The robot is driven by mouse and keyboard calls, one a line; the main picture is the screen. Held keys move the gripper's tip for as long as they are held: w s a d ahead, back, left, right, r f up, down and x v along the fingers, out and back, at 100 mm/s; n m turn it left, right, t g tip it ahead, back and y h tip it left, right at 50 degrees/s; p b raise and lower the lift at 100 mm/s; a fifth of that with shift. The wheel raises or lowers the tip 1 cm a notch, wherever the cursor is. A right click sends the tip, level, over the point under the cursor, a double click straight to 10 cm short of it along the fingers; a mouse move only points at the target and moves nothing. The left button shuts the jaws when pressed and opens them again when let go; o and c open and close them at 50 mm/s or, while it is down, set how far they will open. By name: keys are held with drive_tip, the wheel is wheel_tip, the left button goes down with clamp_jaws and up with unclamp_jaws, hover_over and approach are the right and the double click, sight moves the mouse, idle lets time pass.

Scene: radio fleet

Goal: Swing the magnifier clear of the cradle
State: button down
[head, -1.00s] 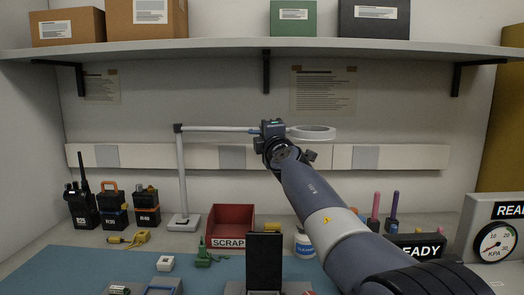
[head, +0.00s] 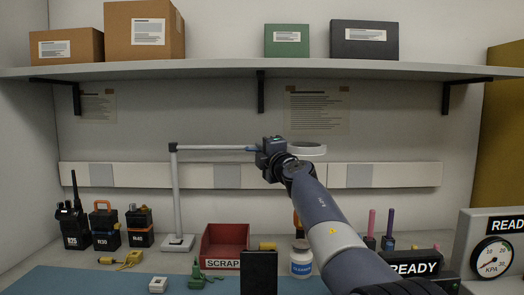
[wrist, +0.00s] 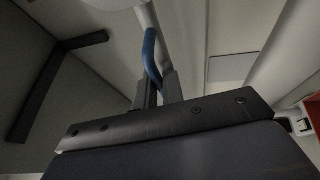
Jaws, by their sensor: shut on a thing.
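The magnifier has a white post and base, a thin horizontal arm and a white lens ring (head: 306,149). The ring hangs high over the bench, right of my gripper (head: 266,150). My gripper is shut on the magnifier's blue handle, which shows between my fingers in the wrist view (wrist: 152,58). A black upright block (head: 259,272), which may be the cradle, stands at the front of the bench, below my gripper in the picture. Its lower part is cut off by the frame edge.
A red SCRAP bin (head: 224,245) and a white jar (head: 301,262) stand behind the block. Radios (head: 105,228) stand at the left. A READY sign (head: 412,267) and a gauge (head: 492,258) are at the right. A shelf (head: 220,68) with boxes runs overhead.

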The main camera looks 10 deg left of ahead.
drive_tip(key=c, duration=1.5)
unclamp_jaws()
drive_tip(key=shift+r, duration=0.25)
drive_tip(key=shift+c, duration=0.2)
drive_tip(key=shift+w+f, duration=0.1)
drive_tip(key=shift+f, duration=0.05)
drive_tip(key=shift+d+f, duration=0.1)
drive_tip(key=shift+f, duration=0.15)
drive_tip(key=shift+d+f, duration=0.15)
drive_tip(key=shift+f, duration=0.1)
drive_tip(key=r+b+v, duration=0.2)
drive_tip(key=b+v, duration=0.1)
drive_tip(key=v, duration=0.7)
drive_tip(key=shift+s+f+b, duration=0.3)
drive_tip(key=shift+s+b, duration=0.1)
drive_tip(key=shift+s, duration=0.15)
